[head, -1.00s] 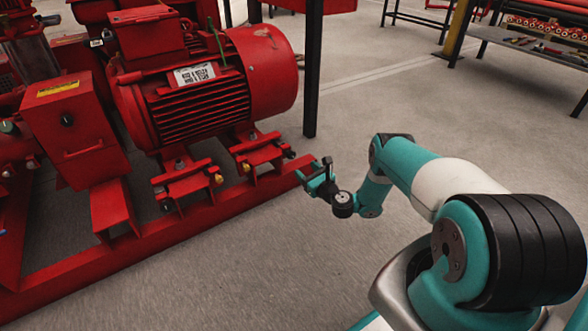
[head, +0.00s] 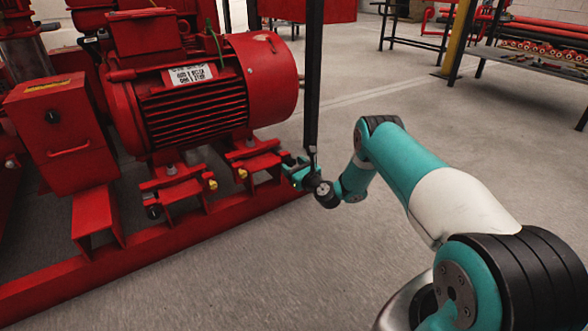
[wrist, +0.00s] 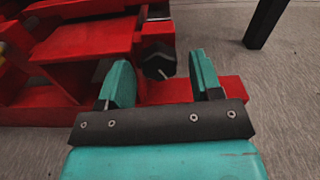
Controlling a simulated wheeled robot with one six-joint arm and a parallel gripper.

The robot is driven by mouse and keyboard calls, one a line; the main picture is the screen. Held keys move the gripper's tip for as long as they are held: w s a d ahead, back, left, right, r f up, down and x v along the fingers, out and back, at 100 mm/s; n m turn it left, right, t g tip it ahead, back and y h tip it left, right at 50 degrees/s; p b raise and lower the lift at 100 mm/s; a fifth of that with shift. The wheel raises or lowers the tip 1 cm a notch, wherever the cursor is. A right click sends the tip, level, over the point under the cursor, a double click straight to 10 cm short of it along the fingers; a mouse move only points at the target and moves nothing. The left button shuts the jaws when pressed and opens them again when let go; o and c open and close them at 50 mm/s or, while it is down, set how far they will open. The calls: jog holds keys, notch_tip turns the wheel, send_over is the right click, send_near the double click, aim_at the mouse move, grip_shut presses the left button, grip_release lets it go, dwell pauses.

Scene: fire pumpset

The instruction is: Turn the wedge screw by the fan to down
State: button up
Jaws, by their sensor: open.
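The wedge screw by the fan shows in the wrist view as a black hexagonal head (wrist: 158,62) at the end of a red wedge block. My gripper (wrist: 161,76) is open, with one teal finger to each side of the head in the picture. I cannot tell whether the head is between the fingertips or just beyond them; no grip shows. In the head view my gripper (head: 292,168) is at the fan-end foot of the red motor (head: 195,95), and it hides the screw there.
A red base rail (head: 150,243) runs under the motor; its end also shows below the fingers in the wrist view. Another black screw head (head: 153,211) is at the nearer foot. A dark post (head: 312,80) stands close behind my gripper.

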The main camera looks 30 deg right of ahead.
jog(key=c, duration=0.9)
